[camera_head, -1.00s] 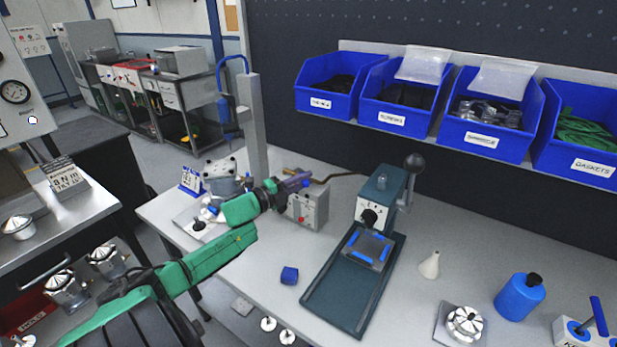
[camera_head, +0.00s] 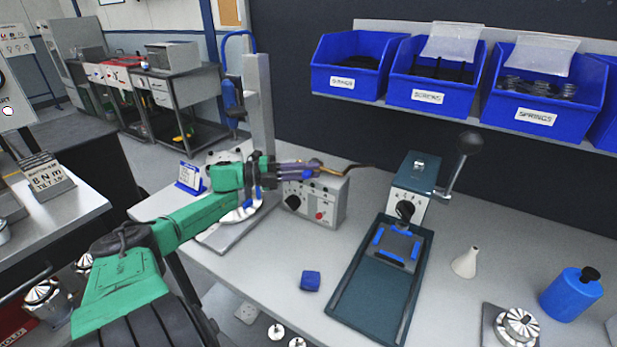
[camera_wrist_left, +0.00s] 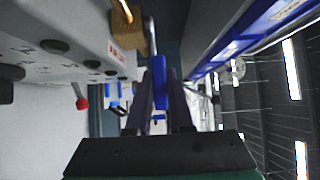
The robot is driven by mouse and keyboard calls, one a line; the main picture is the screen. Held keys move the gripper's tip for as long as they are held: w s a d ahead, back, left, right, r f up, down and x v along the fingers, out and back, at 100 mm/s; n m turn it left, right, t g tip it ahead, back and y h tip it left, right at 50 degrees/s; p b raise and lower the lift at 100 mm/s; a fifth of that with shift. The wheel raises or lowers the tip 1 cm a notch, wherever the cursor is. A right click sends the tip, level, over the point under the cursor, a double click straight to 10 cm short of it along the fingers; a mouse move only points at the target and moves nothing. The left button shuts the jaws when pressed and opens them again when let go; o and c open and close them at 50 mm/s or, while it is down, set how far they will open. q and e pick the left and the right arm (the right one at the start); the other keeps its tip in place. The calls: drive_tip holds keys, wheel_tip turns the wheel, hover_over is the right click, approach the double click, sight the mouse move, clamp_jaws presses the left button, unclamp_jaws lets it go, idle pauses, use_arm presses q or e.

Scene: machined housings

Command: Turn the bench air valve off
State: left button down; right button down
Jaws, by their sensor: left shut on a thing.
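My left gripper (camera_head: 312,171) reaches in from the left, its purple-grey fingers level just above a grey control box (camera_head: 330,200) with a black knob and red button. In the left wrist view, the gripper (camera_wrist_left: 160,95) is shut on the blue valve lever (camera_wrist_left: 158,72), which lies between the fingertips. A grey stem and a brass body (camera_wrist_left: 127,25) show beyond the lever. In the head view the fingers mostly hide the valve; a brass pipe (camera_head: 334,169) runs right from it. The lever's exact angle to the pipe is unclear. My right gripper is not in view.
A teal press (camera_head: 412,185) with a raised ball-ended lever stands right of the box. A blue cube (camera_head: 311,281), a white cone (camera_head: 466,262) and a blue bottle (camera_head: 571,294) stand on the bench. A grey post (camera_head: 257,110) rises behind my gripper. Blue bins (camera_head: 350,65) hang above.

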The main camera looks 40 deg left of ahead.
use_arm(q)
drive_tip(key=shift+f, duration=0.15)
drive_tip(key=c, duration=0.8)
unclamp_jaws()
drive_tip(key=shift+d, duration=0.1)
